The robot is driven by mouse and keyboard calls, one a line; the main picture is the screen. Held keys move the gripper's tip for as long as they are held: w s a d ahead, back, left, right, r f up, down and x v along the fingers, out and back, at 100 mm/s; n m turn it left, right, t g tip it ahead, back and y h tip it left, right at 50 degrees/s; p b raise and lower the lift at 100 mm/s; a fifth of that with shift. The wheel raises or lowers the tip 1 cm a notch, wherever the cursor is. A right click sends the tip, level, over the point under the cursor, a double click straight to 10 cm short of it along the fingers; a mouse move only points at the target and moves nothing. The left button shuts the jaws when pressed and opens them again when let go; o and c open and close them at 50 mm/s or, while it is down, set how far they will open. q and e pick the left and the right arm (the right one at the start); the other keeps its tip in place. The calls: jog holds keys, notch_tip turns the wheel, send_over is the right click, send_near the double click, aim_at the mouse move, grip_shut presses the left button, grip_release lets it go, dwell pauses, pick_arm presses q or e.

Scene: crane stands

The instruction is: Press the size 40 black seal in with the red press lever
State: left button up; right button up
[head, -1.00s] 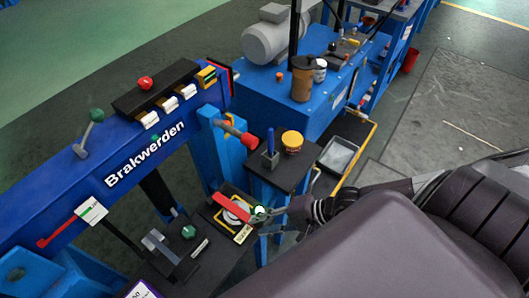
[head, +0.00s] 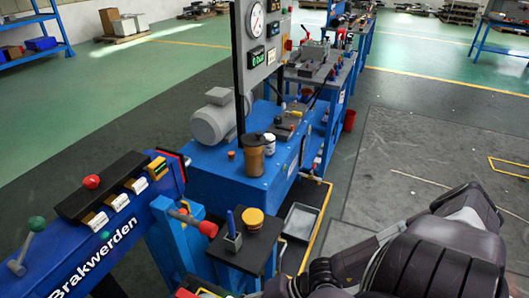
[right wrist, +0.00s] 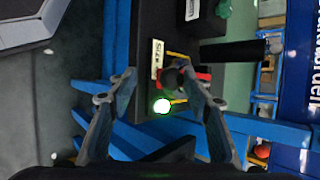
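In the right wrist view my right gripper (right wrist: 156,72) has its two fingers spread apart over the press station, with nothing seen clamped between them. Part of the red lever (right wrist: 203,73) shows there beside the right finger. A bright green-white round tip (right wrist: 162,106) and a dark round part lie between the fingers. I cannot tell whether that dark part is the black seal. A pale SIZE label (right wrist: 157,58) is just beyond; its number is unreadable. In the head view the press station is almost wholly cut off at the bottom edge. My left gripper is not in view.
In the head view a dark stand (head: 258,243) holds a blue-handled tool (head: 232,232) and a yellow round part (head: 252,218). The blue Brakwerden beam (head: 60,262) runs along the left. A blue machine with a grey motor (head: 216,118) stands behind. Open floor lies right.

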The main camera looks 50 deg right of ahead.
jog(key=v, duration=1)
jog(key=shift+s, duration=0.15)
dwell(0.6)
